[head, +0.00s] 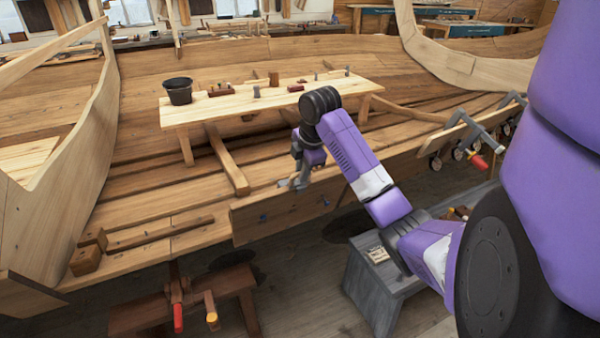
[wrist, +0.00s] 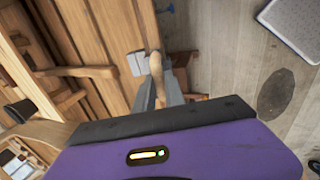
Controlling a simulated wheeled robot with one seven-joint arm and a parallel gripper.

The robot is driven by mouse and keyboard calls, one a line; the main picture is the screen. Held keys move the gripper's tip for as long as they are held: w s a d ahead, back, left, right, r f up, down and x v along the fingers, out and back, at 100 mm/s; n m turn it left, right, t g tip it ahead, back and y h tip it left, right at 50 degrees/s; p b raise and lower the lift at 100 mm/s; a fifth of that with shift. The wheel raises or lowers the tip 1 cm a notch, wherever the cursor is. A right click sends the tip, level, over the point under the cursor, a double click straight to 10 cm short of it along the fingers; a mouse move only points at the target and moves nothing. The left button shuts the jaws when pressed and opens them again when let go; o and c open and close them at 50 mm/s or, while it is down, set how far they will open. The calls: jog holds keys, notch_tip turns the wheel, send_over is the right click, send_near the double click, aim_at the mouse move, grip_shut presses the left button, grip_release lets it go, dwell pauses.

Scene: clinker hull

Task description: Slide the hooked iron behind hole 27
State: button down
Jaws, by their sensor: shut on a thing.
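My gripper (head: 300,178) is at the top edge of the outer hull plank (head: 285,212). In the wrist view my gripper (wrist: 158,90) is shut on the wooden handle of a tool, which I take for the hooked iron (wrist: 137,63). Its grey metal head points left, over the plank edge. In the head view a small grey part of the iron (head: 283,182) shows by the fingers. I cannot tell whether any of it is behind the plank. Small bluish marks (head: 264,217) show on the plank face. No hole number is readable, so hole 27 cannot be picked out.
A bench (head: 240,100) inside the hull bears a black bucket (head: 178,91) and small tools. Clamps (head: 468,135) grip the hull edge at right. A grey stand (head: 378,285) is below my arm. A wooden trestle (head: 235,287) stands at lower left.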

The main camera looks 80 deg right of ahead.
jog(key=shift+s+d, duration=1.6)
jog(key=shift+s, duration=0.2)
jog(key=shift+s+d+b, duration=0.3)
jog(key=shift+s+d, duration=1.55)
jog(key=shift+s, duration=0.15)
jog(key=shift+r, duration=0.15)
jog(key=c, duration=1.4)
grip_release()
jog(key=shift+o, duration=0.4)
jog(key=shift+a, duration=0.1)
notch_tip(320, 180, up, 8)
jog(key=p, duration=0.6)
jog(key=shift+p, duration=0.35)
